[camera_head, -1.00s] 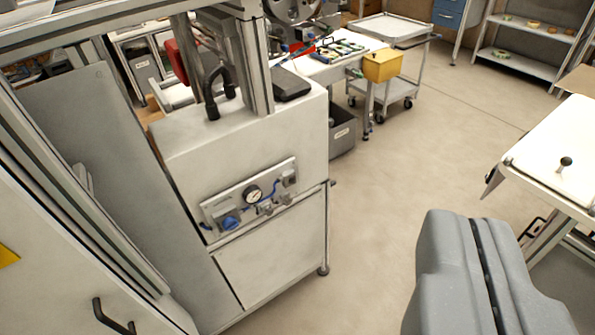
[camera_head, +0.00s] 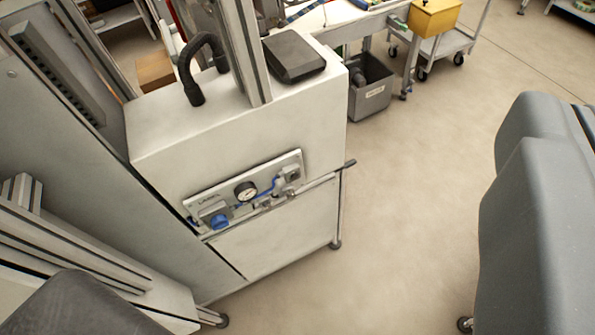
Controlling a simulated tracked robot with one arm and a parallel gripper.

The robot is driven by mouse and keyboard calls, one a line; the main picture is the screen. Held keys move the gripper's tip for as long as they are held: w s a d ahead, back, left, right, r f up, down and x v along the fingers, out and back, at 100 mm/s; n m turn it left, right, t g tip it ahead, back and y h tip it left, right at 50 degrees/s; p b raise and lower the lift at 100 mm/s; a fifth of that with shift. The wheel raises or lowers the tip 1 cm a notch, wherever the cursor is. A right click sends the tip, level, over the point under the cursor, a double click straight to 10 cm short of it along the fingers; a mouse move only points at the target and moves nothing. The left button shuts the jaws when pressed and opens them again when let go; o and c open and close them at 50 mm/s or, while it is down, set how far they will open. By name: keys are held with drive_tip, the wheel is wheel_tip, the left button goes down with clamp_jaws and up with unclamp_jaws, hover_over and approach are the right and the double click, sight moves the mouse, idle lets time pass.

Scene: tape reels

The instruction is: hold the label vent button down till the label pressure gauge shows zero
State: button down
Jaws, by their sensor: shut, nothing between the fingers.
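The label pressure panel (camera_head: 264,178) is a tilted-looking plate on the front of a white cabinet, left of centre. Its round pressure gauge (camera_head: 246,191) has a white face and black rim; the needle is too small to read. A blue knob (camera_head: 219,222) sits at the panel's lower left. A grey fitting (camera_head: 291,174) with blue tubing is at its right end. I cannot make out which part is the vent button. My gripper's fingers are not in view, and nothing of mine is seen touching the panel.
The white cabinet (camera_head: 280,232) carries a black hose handle (camera_head: 190,75) and a dark flat box (camera_head: 293,56). A small lever (camera_head: 349,164) sticks out at its right edge. A grey bin (camera_head: 371,90) and yellow box (camera_head: 434,17) stand behind. Open floor (camera_head: 410,190) lies right.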

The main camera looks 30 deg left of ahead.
sight(294, 177)
drive_tip(key=w+a+f+n+g+y+b, duration=0.1)
drive_tip(key=w+a+f, duration=0.2)
drive_tip(key=w+f, duration=0.6)
drive_tip(key=w+a+f+n+g+y+b, duration=0.1)
drive_tip(key=w+a+f, duration=0.3)
drive_tip(key=f, duration=0.8)
drive_tip(key=w+a+f+g, duration=0.1)
drive_tip(key=a+f, duration=0.2)
drive_tip(key=f, duration=0.7)
drive_tip(key=w+a+f+n+g+y+b, duration=0.1)
drive_tip(key=w+a+f, duration=0.1)
drive_tip(key=f, duration=0.8)
drive_tip(key=w+a+f+n+g+b, duration=0.1)
drive_tip(key=w+a+f, duration=0.1)
drive_tip(key=f, duration=0.9)
drive_tip(key=shift+a+y, duration=0.4)
drive_tip(key=shift+a, duration=0.4)
drive_tip(key=shift+f, duration=0.1)
drive_tip(key=w+a+p, duration=0.2)
drive_tip(key=w+a, duration=0.3)
drive_tip(key=a, duration=0.2)
drive_tip(key=shift+w, duration=0.15)
